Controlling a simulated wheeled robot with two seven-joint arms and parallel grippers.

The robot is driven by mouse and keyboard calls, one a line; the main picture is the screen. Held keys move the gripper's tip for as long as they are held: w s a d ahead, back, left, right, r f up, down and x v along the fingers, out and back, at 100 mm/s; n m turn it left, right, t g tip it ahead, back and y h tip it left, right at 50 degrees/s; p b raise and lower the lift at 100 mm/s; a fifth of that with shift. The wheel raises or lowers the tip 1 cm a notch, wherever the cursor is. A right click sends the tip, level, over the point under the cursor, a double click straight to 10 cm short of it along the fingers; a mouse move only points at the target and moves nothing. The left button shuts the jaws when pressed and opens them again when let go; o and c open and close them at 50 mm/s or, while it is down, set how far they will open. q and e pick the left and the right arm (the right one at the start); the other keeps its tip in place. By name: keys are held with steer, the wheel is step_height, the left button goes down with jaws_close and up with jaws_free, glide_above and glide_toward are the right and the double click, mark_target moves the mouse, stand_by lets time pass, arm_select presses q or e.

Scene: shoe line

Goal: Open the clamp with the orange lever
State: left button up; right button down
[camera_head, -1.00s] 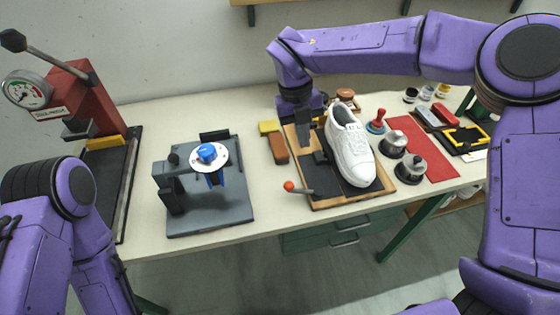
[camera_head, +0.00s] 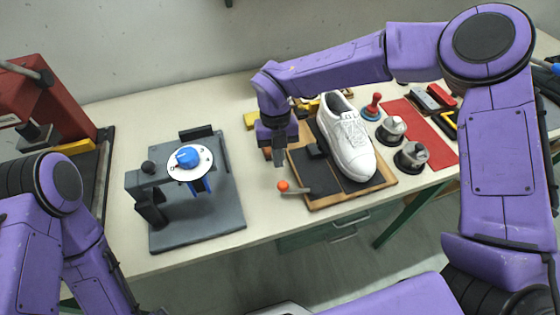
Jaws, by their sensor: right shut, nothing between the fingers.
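The clamp's orange lever knob (camera_head: 283,186) sits at the front left corner of a wooden board with a dark pad (camera_head: 322,198). Its dark lever arm runs right from the knob, low over the board. A white shoe (camera_head: 346,138) lies on the board, its toe toward me, beside a small black clamp block (camera_head: 317,150). My right gripper (camera_head: 280,162) points down at the board's left edge, just behind and above the orange knob, apart from it. It is shut and empty. My left arm shows at the lower left; its gripper is out of view.
A grey fixture with a blue knob and white dial (camera_head: 188,160) stands to the left. A red press (camera_head: 40,105) stands at far left. Two metal pots (camera_head: 391,130) and a red-handled stamp (camera_head: 373,106) stand right of the shoe on or near a red mat (camera_head: 430,132). The table front is clear.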

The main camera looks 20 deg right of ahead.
mark_target(280, 185)
steer(key=s, duration=0.3)
steer(key=shift+f+p, duration=0.2)
steer(key=shift+p, duration=0.1)
steer(key=shift+w+a+f, duration=0.1)
steer(key=shift+w+f, duration=0.1)
steer(key=shift+s+a+r+n+p, duration=0.2)
steer(key=shift+s+n+p, duration=0.2)
steer(key=shift+s+n, duration=0.2)
steer(key=shift+s+a+r+n+p, duration=0.1)
steer(key=shift+s+a+n+p, duration=0.1)
steer(key=shift+s+n+p, duration=0.35)
steer(key=shift+s+a+n+h, duration=0.1)
steer(key=shift+s+n+h, duration=0.15)
steer(key=shift+n, duration=0.2)
steer(key=shift+f, duration=0.25)
